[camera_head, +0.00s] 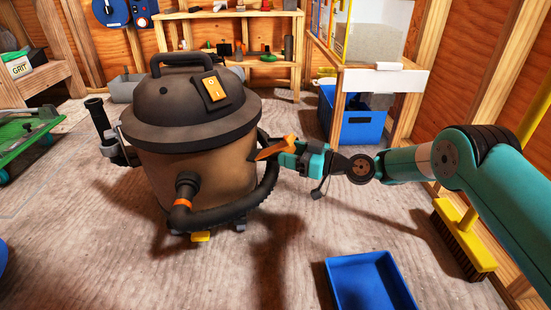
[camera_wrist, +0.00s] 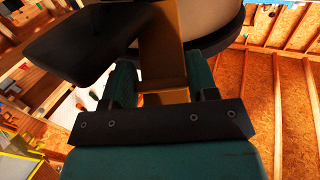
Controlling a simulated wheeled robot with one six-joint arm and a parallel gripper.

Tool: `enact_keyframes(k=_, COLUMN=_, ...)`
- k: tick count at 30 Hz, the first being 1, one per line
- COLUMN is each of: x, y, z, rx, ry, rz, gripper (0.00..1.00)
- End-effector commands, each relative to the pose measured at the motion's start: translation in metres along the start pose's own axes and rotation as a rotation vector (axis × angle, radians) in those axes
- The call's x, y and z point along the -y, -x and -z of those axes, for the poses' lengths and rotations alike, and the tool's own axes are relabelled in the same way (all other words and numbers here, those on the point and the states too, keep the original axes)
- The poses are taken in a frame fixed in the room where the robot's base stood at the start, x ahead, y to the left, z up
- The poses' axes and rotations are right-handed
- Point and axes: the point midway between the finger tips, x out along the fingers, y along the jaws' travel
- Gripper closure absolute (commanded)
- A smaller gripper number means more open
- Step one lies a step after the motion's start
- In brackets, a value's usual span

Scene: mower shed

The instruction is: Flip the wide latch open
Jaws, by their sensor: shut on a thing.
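A shop vacuum (camera_head: 190,130) with a dark lid and brown drum stands on the floor. An orange latch (camera_head: 268,152) shows at the right side of its drum, slanting across the front of my gripper. My gripper (camera_head: 287,150) reaches it from the right. In the wrist view the wide orange-brown latch (camera_wrist: 163,45) lies between the two green fingers of my gripper (camera_wrist: 163,85), which are shut on it. Its upper end runs out of that picture, and whether it is hooked on the lid cannot be told.
The black hose (camera_head: 262,190) curves close below my gripper. A blue tray (camera_head: 370,282) lies on the floor at front right, and a yellow broom (camera_head: 465,240) stands right of it. A blue bin (camera_head: 352,122) sits under the bench behind.

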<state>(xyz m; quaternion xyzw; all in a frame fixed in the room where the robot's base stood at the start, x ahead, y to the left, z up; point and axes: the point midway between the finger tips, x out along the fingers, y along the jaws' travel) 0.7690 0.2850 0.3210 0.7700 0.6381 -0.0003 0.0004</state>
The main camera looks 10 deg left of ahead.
Motion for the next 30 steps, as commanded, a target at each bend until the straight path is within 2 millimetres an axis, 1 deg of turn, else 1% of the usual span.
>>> enact_keyframes(k=1, x=-0.003, y=0.003, z=-0.007, rx=0.009, ry=-0.006, rz=-0.002, gripper=0.89)
enact_keyframes(k=9, x=-0.013, y=0.009, z=-0.007, rx=0.007, ry=-0.006, rz=-0.011, gripper=0.9)
enact_keyframes(k=24, x=-0.012, y=0.007, z=-0.006, rx=0.006, ry=-0.006, rz=-0.007, gripper=0.9)
enact_keyframes(k=25, x=-0.012, y=0.007, z=-0.006, rx=0.006, ry=-0.006, rz=-0.007, gripper=0.43)
enact_keyframes(k=26, x=-0.012, y=0.007, z=-0.006, rx=0.005, ry=-0.006, rz=-0.007, gripper=0.36)
enact_keyframes(k=27, x=-0.012, y=0.007, z=-0.006, rx=0.005, ry=-0.005, rz=-0.008, gripper=0.27)
enact_keyframes(k=28, x=-0.012, y=0.007, z=-0.005, rx=0.004, ry=-0.004, rz=-0.009, gripper=0.21)
enact_keyframes(k=30, x=-0.013, y=0.008, z=-0.005, rx=0.003, ry=-0.003, rz=-0.011, gripper=0.21)
